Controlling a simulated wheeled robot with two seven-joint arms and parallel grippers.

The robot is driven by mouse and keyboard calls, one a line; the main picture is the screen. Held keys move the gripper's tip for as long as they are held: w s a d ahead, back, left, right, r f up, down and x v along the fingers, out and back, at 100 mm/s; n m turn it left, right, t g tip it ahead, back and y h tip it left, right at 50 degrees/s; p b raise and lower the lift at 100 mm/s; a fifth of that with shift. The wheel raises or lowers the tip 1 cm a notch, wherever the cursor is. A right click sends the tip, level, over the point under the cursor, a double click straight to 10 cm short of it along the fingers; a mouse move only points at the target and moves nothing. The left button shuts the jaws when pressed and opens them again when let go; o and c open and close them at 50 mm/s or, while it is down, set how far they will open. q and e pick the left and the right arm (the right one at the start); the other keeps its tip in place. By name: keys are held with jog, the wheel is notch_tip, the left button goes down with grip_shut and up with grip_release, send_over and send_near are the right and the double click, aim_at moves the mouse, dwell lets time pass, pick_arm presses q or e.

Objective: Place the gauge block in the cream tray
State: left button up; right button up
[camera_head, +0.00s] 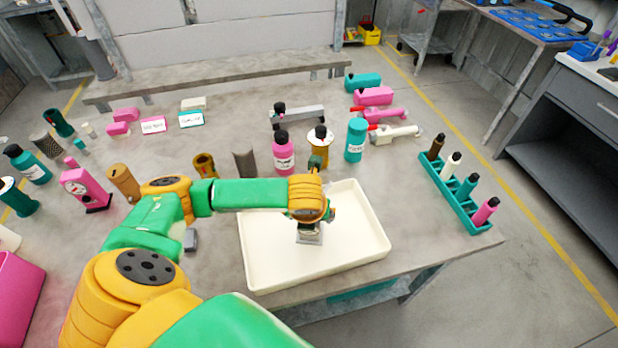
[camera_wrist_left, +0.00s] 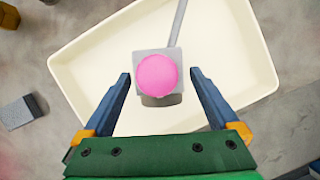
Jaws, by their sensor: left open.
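A small grey block with a round pink top (camera_wrist_left: 157,74) and a thin grey rod sits in the cream tray (camera_wrist_left: 95,60). In the head view its grey lower part (camera_head: 309,237) shows in the middle of the tray (camera_head: 262,272). My left gripper (camera_head: 314,221) is over the tray, just above this piece. In the wrist view its fingers (camera_wrist_left: 160,78) are open, one on each side, with gaps to both. A plain dark grey block (camera_head: 190,240) lies on the table left of the tray. I cannot tell which block is the gauge block. My right gripper is not in view.
A teal rack (camera_head: 459,199) with several bottles stands right of the tray. A pink bottle (camera_head: 283,154) and a teal cylinder (camera_head: 356,140) stand behind it. The table's front edge is close to the tray. Bare table lies right of the tray.

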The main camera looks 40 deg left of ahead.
pick_arm(q)
jog(key=p+v, duration=0.1)
jog(key=v, duration=0.8)
jog(key=shift+r, duration=0.15)
